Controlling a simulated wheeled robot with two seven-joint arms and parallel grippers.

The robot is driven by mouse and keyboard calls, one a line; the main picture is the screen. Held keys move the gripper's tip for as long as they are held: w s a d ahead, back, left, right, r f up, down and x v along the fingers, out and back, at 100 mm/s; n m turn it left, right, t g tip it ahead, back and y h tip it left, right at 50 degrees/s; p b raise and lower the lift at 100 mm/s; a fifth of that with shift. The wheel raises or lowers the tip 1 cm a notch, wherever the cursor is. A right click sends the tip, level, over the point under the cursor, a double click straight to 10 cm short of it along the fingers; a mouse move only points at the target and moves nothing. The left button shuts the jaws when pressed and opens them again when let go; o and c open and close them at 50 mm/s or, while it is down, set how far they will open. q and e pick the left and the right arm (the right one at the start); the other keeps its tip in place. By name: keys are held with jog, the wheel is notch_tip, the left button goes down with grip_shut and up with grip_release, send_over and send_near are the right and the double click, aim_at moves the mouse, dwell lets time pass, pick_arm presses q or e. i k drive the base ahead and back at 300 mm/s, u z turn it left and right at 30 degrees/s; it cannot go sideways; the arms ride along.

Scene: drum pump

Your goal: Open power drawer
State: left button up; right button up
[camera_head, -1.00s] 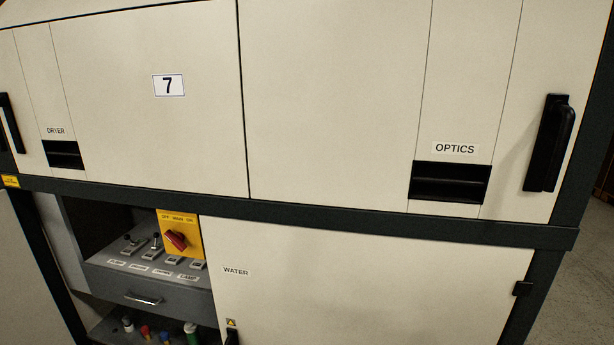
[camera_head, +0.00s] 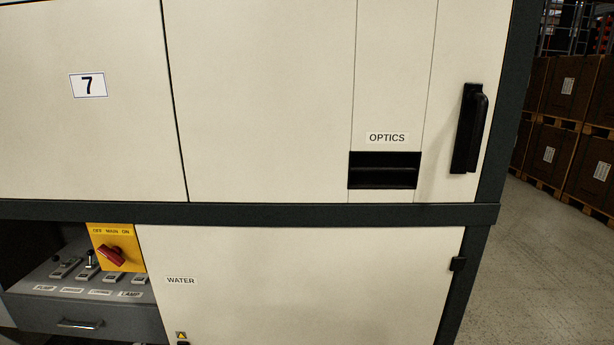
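No label reading "power" shows in this view. A grey drawer (camera_head: 125,318) with a metal bar handle (camera_head: 80,323) is at the lower left, and it looks closed. Above it is a panel with small switches and a yellow plate (camera_head: 104,238) with a red main switch (camera_head: 111,257). A slot marked OPTICS (camera_head: 384,171) is in the upper cabinet, whose front is closed. Neither of my grippers shows.
A black upright handle (camera_head: 469,128) is on the upper cabinet's right side. A closed door marked WATER (camera_head: 300,285) is below. The floor (camera_head: 540,270) at right is clear, with stacked brown boxes (camera_head: 555,90) on pallets behind.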

aim_at(75, 301)
jog(key=k, duration=0.45)
jog(key=u, duration=0.1)
jog(key=i, duration=0.4)
jog(key=u, duration=1.3)
jog(key=k, duration=0.55)
jog(key=z, duration=0.25)
jog(key=i, duration=0.65)
jog(key=z, duration=0.45)
jog(key=i, duration=0.8)
jog(key=z, duration=0.1)
